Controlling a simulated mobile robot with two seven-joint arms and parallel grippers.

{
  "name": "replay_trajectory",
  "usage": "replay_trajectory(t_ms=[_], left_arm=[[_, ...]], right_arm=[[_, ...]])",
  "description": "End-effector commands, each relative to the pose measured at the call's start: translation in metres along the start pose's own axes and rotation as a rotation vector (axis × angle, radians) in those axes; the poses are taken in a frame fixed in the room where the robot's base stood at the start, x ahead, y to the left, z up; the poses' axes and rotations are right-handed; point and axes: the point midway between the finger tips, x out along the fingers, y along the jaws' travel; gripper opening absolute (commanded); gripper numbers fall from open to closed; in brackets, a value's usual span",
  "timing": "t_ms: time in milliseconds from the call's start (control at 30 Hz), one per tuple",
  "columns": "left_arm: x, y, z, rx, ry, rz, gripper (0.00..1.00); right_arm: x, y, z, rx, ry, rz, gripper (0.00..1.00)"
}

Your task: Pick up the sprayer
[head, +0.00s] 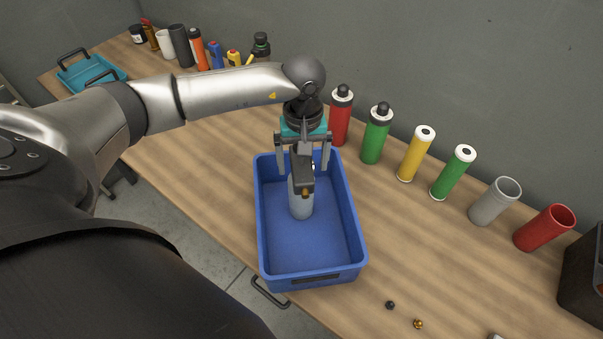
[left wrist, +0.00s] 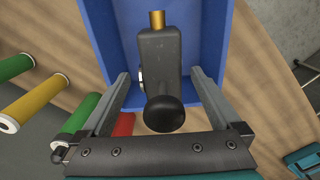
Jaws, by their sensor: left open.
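The sprayer (head: 301,204) stands upright in the blue tray (head: 311,278), near the tray's back end. It has a pale body, a dark head and a brass nozzle. My left gripper (head: 303,166) is open above the tray, pointing down, with one finger on each side of the sprayer's head. In the left wrist view the sprayer's dark head (left wrist: 160,62) and round black knob lie between the two open fingers (left wrist: 160,90), with gaps on both sides. The sprayer's lower body is hidden there. My right gripper is not in view.
A red bottle (head: 340,120), a green bottle (head: 376,137) and several coloured cylinders stand in a row right of the tray along the wall. A teal tray (head: 90,74) and more bottles are at the far left. Small loose parts (head: 418,323) lie at front right.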

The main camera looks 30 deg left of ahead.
Motion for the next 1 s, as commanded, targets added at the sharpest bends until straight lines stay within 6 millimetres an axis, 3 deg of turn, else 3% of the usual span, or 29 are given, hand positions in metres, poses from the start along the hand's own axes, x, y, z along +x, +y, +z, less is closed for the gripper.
replay_trajectory(t_ms=[100, 367, 1000], left_arm=[[0.0098, -0.0003, 0.0009, 0.002, -0.002, -0.001, 0.97], [0.0112, 0.0000, 0.0004, 0.002, 0.000, 0.000, 0.95], [0.0105, -0.0001, 0.0002, 0.001, 0.000, 0.000, 0.23]], right_arm=[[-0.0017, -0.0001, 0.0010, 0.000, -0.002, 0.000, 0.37], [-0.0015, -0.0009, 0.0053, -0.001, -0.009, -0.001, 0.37], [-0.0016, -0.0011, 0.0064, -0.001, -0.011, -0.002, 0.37]])
